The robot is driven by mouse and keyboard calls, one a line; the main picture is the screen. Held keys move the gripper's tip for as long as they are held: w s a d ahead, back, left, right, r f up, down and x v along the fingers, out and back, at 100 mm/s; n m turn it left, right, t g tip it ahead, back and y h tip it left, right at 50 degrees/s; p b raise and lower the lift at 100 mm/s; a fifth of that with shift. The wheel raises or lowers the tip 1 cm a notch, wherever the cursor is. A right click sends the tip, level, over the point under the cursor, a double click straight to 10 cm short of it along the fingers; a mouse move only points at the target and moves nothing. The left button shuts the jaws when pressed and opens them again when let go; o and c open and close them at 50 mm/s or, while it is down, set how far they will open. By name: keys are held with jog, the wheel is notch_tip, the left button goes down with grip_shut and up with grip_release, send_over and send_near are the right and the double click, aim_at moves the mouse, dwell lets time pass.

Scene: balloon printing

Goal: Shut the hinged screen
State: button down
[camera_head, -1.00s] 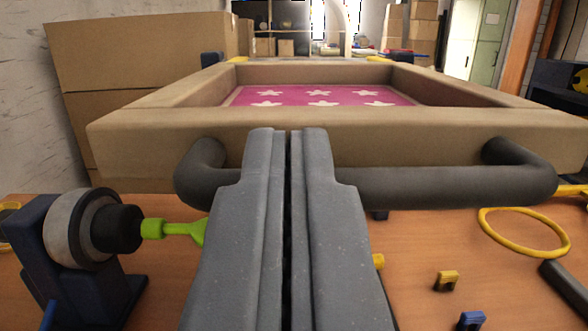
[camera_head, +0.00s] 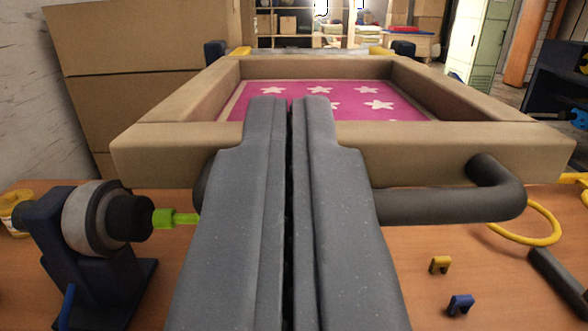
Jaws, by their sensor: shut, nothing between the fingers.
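The hinged screen (camera_head: 330,150) is a wooden frame around a pink panel (camera_head: 395,108) with white stars. It spans the middle of the view, with its front edge above the tabletop; its exact tilt is hard to judge. A dark bar handle (camera_head: 450,205) runs along its front. My gripper (camera_head: 290,100) is shut and empty. Its fingers cover the left part of the handle and the frame's front edge, and the tips overlap the pink panel in the picture. I cannot tell whether they touch the screen.
A dark blue stand with a round grey part (camera_head: 90,218) and green tip (camera_head: 175,217) is at left. A yellow ring (camera_head: 543,225), yellow clip (camera_head: 440,265), blue clip (camera_head: 461,304) and dark rod (camera_head: 560,280) lie on the orange-brown table (camera_head: 410,300) at right.

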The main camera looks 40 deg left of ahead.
jog(key=s+d+f+b, duration=0.2)
jog(key=s+d+f, duration=0.25)
jog(key=s, duration=0.25)
jog(key=w+d+r+m+h+p, duration=0.4)
jog(key=w+d+r+h+p, duration=0.3)
jog(key=w+d+r, duration=0.45)
jog(key=d+r+m+h+p, duration=0.3)
jog(key=d+r, duration=0.8)
jog(key=d, duration=0.4)
jog(key=shift+w+d+r+g+h+p, duration=0.25)
jog(key=shift+w+h+p, duration=0.25)
jog(key=shift+h, duration=0.5)
